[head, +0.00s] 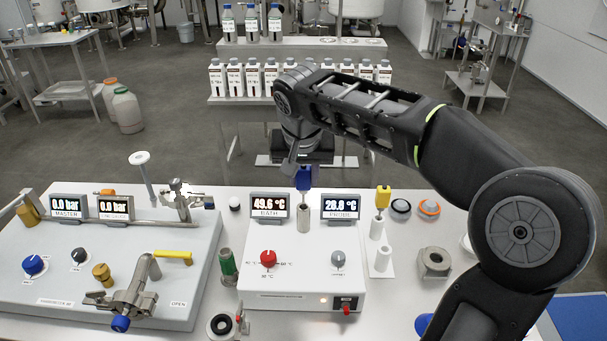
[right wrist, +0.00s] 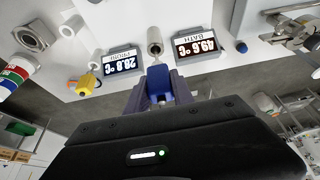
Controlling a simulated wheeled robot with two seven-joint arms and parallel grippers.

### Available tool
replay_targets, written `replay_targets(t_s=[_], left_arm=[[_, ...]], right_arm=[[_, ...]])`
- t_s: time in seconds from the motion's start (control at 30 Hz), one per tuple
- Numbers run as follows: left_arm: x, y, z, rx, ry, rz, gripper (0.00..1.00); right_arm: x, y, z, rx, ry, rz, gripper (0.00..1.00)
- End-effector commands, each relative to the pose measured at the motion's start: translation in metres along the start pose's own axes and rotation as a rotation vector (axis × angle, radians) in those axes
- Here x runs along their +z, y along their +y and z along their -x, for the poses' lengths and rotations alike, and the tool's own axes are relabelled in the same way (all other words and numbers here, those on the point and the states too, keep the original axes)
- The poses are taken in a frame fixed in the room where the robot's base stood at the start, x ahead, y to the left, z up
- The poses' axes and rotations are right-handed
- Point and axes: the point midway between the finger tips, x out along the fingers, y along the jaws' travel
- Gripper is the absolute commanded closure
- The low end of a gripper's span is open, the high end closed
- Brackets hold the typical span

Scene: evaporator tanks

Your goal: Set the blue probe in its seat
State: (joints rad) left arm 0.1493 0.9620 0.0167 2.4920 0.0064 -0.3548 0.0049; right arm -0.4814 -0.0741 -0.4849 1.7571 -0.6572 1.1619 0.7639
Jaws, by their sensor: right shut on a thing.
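The blue probe (head: 304,179) is held in my right gripper (head: 302,168), whose fingers are closed on its blue handle. In the right wrist view the blue handle (right wrist: 158,82) sits between the gripper's two fingers (right wrist: 158,98). The probe is upright over the grey metal well (head: 303,219) at the back of the white bath unit, between two displays. The well also shows in the right wrist view (right wrist: 154,40). I cannot tell whether the probe's thin stem is inside the well. A white stand (head: 379,270) to the right has a yellow probe (head: 383,198) and an empty post. My left gripper is out of view.
The BATH display (head: 270,206) reads 49.6 °C and the PROBE display (head: 341,207) reads 28.8 °C, close on either side of the well. A grey ring block (head: 434,262) stands right of the stand. A valve panel (head: 95,265) fills the left.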

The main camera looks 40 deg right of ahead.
Motion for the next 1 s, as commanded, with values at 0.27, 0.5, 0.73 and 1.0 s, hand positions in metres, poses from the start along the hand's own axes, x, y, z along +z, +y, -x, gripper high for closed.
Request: replay_targets(t_s=[0.27, 0.5, 0.73, 1.0], left_arm=[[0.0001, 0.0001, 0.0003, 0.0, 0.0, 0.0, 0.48], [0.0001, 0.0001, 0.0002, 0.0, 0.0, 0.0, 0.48], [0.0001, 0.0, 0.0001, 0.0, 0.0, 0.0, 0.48], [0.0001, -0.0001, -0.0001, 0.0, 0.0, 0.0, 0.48]], right_arm=[[-0.0001, 0.0001, 0.0002, 0.0, 0.0, 0.0, 1.0], [-0.0001, 0.0001, 0.0002, 0.0, 0.0, 0.0, 0.65], [0.0, 0.0001, 0.0002, 0.0, 0.0, 0.0, 0.46], [0.0, 0.0002, 0.0007, 0.0, 0.0, 0.0, 0.46]])
